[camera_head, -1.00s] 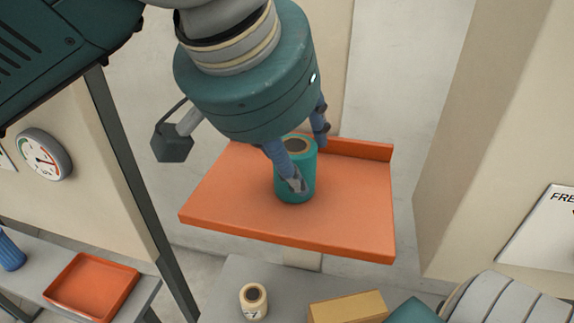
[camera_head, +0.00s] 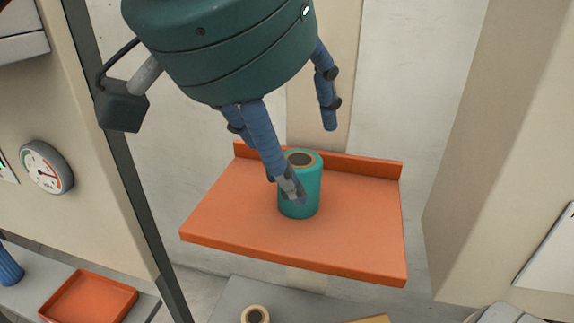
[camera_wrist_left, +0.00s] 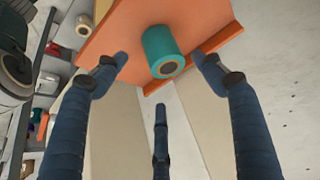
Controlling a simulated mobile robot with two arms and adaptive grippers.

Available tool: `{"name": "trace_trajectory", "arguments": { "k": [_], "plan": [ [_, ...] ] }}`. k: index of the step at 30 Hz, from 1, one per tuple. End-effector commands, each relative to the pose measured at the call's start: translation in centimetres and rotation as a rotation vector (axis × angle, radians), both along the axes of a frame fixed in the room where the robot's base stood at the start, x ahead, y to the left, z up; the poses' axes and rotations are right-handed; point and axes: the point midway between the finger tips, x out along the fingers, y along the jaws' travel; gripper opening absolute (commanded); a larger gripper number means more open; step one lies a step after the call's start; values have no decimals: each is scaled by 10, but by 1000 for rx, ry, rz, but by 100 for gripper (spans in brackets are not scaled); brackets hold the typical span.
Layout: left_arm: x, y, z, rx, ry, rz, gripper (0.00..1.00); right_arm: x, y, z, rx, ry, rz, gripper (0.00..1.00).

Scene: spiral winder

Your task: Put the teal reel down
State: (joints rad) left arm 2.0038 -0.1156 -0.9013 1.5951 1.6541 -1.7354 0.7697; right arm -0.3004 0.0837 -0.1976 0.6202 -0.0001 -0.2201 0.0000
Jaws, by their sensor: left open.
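The teal reel (camera_head: 301,190) stands upright on the orange shelf (camera_head: 225,222), near its middle. It has a tan core with a dark hole on top. My left gripper (camera_head: 308,160) is open above and around the reel in the head view, with one finger in front of the reel and another raised behind it to the right. In the left wrist view the reel (camera_wrist_left: 163,50) lies beyond the spread fingers (camera_wrist_left: 163,70), with clear gaps to them. My right gripper does not show.
The orange shelf has a raised back lip and free room around the reel. A grey bench below holds a cream reel (camera_head: 255,314). An orange tray (camera_head: 88,297) and a blue item (camera_head: 9,265) sit at lower left. A round gauge (camera_head: 46,167) is on the left panel.

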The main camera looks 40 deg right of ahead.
Motion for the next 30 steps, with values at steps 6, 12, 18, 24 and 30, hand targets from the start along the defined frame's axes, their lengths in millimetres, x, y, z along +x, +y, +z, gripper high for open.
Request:
{"name": "trace_trajectory", "arguments": {
  "k": [6, 12, 18, 24, 30],
  "plan": [
    [-10, 19, 35, -2, -1, 0, 69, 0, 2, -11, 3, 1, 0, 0],
    [-14, 28, 50, -1, 0, 1, 69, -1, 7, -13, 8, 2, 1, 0],
    [-15, 29, 52, 1, 0, 0, 69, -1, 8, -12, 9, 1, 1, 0],
    [-15, 29, 52, 0, 0, 1, 69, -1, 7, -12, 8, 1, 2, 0],
    [-15, 29, 52, 0, 0, 1, 69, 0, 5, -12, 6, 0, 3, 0]
  ]
}}
